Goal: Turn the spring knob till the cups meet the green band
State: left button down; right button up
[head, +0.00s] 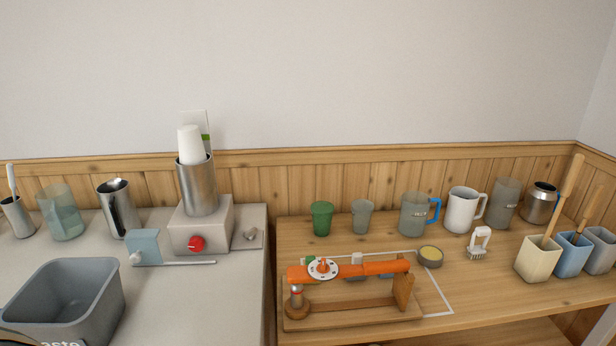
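A stack of white cups (190,146) stands upright out of a metal tube (198,188) on a pale grey base (217,238). A red knob (196,243) sits on the front of the base. A pale upright plate behind the cups carries a green band (206,137), partly hidden by the cups. In the picture the top of the stack shows higher than the band. Neither of my grippers is in view.
A blue-grey box (145,246) with a rod stands left of the base, near a metal pitcher (118,208). A grey bin (65,295) stands front left. An orange-armed device (350,270) and several cups and jugs occupy the right wooden table.

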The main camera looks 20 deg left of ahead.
aim_at(196, 244)
jog(key=u, duration=1.8)
